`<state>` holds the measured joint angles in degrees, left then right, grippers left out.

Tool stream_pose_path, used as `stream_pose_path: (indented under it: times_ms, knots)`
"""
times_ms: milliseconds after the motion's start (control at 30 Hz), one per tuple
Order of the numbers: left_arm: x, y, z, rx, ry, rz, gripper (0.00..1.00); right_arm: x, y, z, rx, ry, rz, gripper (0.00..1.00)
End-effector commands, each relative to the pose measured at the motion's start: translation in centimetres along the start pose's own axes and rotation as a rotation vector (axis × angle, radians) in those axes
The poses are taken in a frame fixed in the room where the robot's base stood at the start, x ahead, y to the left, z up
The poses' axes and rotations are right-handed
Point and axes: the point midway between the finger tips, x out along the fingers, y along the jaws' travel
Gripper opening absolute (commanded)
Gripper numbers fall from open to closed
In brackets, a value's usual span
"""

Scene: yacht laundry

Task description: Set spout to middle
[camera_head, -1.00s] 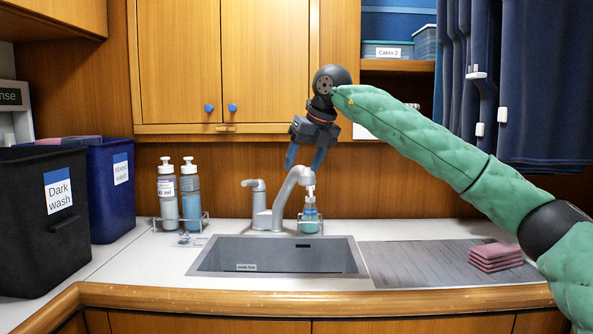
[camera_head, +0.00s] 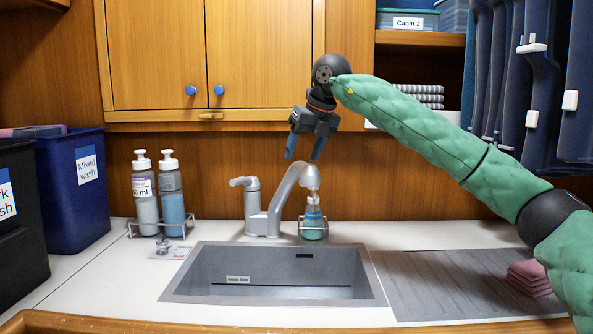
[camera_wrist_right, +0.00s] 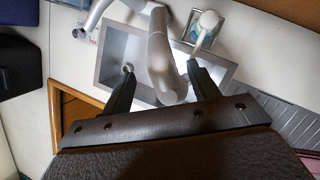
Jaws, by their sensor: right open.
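The grey faucet stands behind the sink (camera_head: 200,275). Its spout (camera_head: 285,190) rises from the base and leans right, with its end near the soap bottle, right of the sink's middle. A small lever (camera_head: 252,203) stands on the faucet's left. My right gripper (camera_head: 304,150) is open, pointing down just above the spout's top in the head view. In the right wrist view, the spout (camera_wrist_right: 160,58) shows between the two open fingers (camera_wrist_right: 160,72); I cannot tell whether they touch it. My left gripper is not in view.
A teal soap bottle (camera_head: 313,222) in a wire holder stands right behind the spout. Two pump bottles (camera_head: 172,195) stand in a rack at left. Laundry bins (camera_head: 75,210) are further left. Folded pink cloths (camera_head: 530,277) lie on the grey mat (camera_head: 430,285). Cabinets (camera_head: 260,60) hang above.

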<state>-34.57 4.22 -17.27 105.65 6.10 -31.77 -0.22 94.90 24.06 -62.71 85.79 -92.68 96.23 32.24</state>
Motion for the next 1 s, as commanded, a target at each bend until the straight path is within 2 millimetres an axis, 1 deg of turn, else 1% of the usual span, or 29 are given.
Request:
stream_pose_path:
  times_ms: [33, 300, 400, 533, 733, 767, 800, 967, 1000]
  knots:
    - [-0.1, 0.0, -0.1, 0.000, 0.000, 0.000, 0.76, 0.8, 0.0, 0.0, 0.000, 0.003, 0.001, 0.60]
    - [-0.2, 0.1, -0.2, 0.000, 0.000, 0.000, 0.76, 4.6, 0.0, 0.0, 0.001, 0.002, 0.001, 0.60]
    - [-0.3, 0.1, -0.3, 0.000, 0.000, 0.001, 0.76, 5.7, 0.0, 0.0, 0.001, 0.001, 0.000, 0.60]
    - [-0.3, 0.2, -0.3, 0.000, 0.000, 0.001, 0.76, 6.3, 0.0, 0.0, 0.000, 0.001, 0.000, 0.60]
    - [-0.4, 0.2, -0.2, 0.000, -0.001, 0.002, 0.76, 6.3, 0.0, 0.0, 0.000, 0.000, 0.000, 0.60]
    - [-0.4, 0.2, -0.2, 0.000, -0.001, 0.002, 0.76, 6.3, 0.0, 0.0, 0.000, 0.000, 0.000, 0.56]
    - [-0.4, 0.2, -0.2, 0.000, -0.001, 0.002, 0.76, 6.3, 0.0, 0.0, 0.000, 0.000, 0.000, 0.48]
    - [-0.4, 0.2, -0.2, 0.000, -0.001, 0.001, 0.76, 6.3, 0.0, 0.0, 0.000, 0.000, 0.000, 0.17]
    - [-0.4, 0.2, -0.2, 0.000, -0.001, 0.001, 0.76, 6.3, 0.0, 0.0, 0.001, 0.000, 0.000, 0.09]
